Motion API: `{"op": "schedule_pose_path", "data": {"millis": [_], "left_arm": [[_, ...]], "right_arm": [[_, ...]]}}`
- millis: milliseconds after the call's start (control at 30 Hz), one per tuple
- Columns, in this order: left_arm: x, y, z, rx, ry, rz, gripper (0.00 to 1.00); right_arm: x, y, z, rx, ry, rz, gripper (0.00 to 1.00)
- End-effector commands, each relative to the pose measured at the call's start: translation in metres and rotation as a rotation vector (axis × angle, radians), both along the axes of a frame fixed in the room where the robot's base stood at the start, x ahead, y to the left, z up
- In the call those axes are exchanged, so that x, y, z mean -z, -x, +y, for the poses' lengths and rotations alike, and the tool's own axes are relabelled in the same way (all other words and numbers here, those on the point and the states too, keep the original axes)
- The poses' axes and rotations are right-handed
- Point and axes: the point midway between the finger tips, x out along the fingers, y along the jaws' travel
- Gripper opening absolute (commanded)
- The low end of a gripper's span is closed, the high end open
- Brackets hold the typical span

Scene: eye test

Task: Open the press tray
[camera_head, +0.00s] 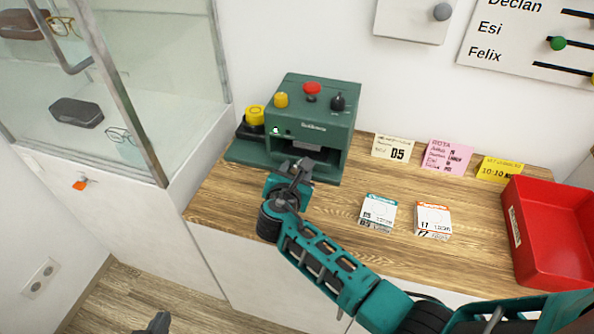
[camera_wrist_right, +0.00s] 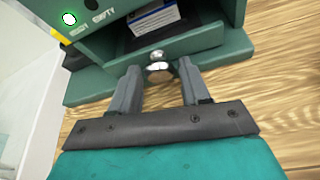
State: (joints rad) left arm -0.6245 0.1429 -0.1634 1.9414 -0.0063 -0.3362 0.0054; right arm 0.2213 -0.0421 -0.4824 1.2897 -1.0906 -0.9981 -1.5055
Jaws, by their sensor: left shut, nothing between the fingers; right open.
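The green press (camera_head: 313,127) stands on the wooden counter against the wall. In the right wrist view its green tray front (camera_wrist_right: 205,42) crosses the opening and carries a silver knob (camera_wrist_right: 157,67). A white and blue box (camera_wrist_right: 152,20) shows behind the tray front. My right gripper (camera_wrist_right: 158,80) is open, with one finger on each side of the knob; I cannot tell if they touch it. In the head view my right gripper (camera_head: 300,168) covers part of the tray area. Only the dark tip of my left gripper (camera_head: 155,324) shows, at the bottom edge, shut and empty.
A yellow-topped item (camera_head: 255,115) stands left of the press. Two small labelled boxes (camera_head: 378,213) (camera_head: 432,219) sit right of my gripper, and a red bin (camera_head: 520,238) farther right. Cards lean at the wall. A glass cabinet (camera_head: 150,90) stands left.

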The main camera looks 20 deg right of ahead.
Motion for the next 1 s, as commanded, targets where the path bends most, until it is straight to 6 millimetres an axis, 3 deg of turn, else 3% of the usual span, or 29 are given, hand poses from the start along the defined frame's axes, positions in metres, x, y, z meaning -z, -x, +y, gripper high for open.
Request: {"op": "schedule_pose_path", "data": {"millis": [200, 667, 1000], "left_arm": [[0.0000, -0.0002, 0.0001, 0.000, 0.000, 0.000, 0.00], [0.0004, -0.0001, 0.0003, -0.001, -0.001, 0.001, 0.00], [0.0012, -0.0001, 0.0005, -0.001, -0.001, 0.001, 0.00]], "right_arm": [[-0.0001, 0.0001, 0.0002, 0.000, 0.000, 0.000, 0.44], [-0.0001, -0.0001, -0.0002, 0.000, 0.000, 0.000, 0.00], [0.0001, -0.0016, -0.0003, 0.000, 0.001, -0.001, 0.00]]}}
